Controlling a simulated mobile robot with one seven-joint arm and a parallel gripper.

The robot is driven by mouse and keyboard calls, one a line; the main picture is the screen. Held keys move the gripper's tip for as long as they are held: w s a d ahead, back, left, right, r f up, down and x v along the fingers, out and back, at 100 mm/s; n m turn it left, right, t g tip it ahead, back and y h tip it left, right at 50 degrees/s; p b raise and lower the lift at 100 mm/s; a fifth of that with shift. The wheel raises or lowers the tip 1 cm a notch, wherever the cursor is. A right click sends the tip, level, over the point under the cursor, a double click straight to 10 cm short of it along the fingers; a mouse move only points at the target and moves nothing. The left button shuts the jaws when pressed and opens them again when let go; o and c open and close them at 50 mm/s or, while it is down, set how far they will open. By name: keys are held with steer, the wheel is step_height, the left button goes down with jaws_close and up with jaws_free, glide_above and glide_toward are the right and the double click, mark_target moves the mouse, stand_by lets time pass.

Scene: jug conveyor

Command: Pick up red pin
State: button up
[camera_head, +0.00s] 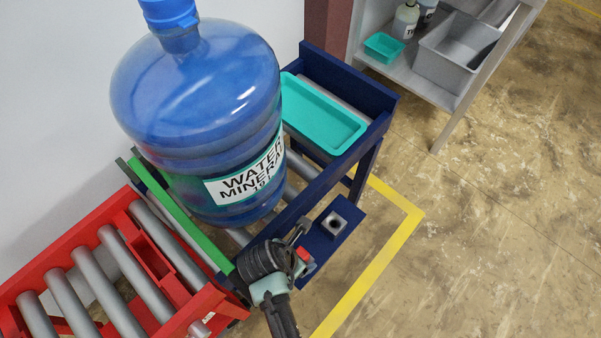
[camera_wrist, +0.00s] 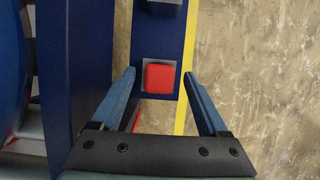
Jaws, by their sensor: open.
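The red pin (camera_wrist: 160,77) shows in the wrist view as a red square top, on a grey plate on a narrow blue ledge. It lies between the lines of my two open fingers, just beyond their tips. My gripper (camera_wrist: 159,75) is open and empty, with nothing between its fingers touching the pin that I can see. In the head view my gripper (camera_head: 297,245) is over the blue ledge beside the conveyor. A small part of the red pin (camera_head: 303,254) shows next to it; the rest is hidden by my gripper.
A large blue water jug (camera_head: 205,110) stands on the blue conveyor, close left of my gripper. A red roller conveyor (camera_head: 168,262) is at lower left. A grey block with a hole (camera_head: 334,224) sits on the ledge. A turquoise tray (camera_head: 325,115) is behind. Floor at right is clear.

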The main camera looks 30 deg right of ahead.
steer(key=shift+w+d+f, duration=0.15)
steer(key=shift+d+f, duration=0.1)
steer(key=shift+f, duration=0.4)
jaws_close()
